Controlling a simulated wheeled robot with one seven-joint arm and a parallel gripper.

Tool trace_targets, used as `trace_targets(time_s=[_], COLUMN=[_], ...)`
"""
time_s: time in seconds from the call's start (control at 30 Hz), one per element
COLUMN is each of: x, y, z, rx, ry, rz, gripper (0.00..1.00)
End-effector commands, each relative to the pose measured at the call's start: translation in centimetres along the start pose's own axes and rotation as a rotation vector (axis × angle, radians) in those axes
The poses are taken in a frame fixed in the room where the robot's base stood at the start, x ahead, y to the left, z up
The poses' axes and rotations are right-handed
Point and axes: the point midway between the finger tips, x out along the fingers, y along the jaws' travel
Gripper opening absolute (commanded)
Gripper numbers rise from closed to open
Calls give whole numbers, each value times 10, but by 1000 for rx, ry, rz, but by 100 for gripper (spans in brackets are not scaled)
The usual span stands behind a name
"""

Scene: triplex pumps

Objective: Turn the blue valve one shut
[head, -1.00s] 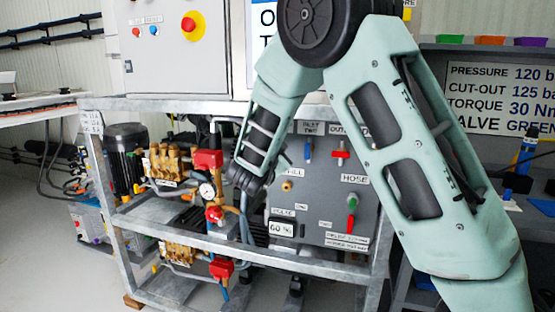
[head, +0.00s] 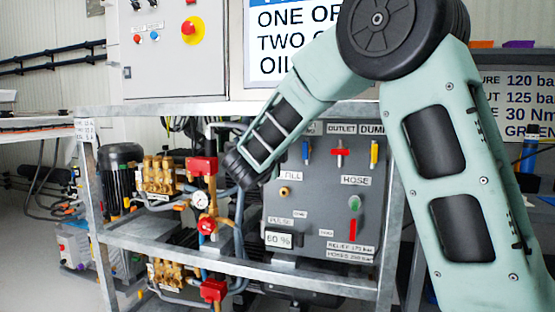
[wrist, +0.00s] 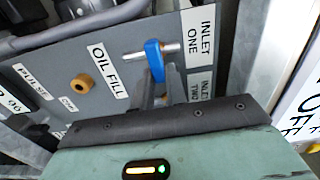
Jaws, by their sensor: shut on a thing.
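The blue valve one (wrist: 154,60) is a blue lever on a metal stem beside the INLET ONE label (wrist: 200,35) in the wrist view. My gripper (wrist: 159,88) is shut on the lower end of its blue lever. The tips are partly hidden by the wrist housing. In the head view my arm covers this valve and my fingertips. A second blue valve (head: 306,150) shows there, just right of my forearm.
Frame rails (head: 240,257) run around the panel. Brass pumps (head: 160,175) stand at left.

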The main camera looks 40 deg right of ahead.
Motion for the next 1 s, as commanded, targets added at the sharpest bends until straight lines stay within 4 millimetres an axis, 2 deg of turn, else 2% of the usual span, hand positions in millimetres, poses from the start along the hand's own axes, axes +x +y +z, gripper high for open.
trace_targets(time_s=[0.57,0.6,0.67,0.7,1.0], x=[-1,-1,-1,-1,-2], y=[3,3,3,3,1], z=[0,0,0,0,0], rx=[34,33,33,33,34], ry=[0,0,-1,-1,-1], rz=[5,5,4,4,2], gripper=[0,16,33,35,35])
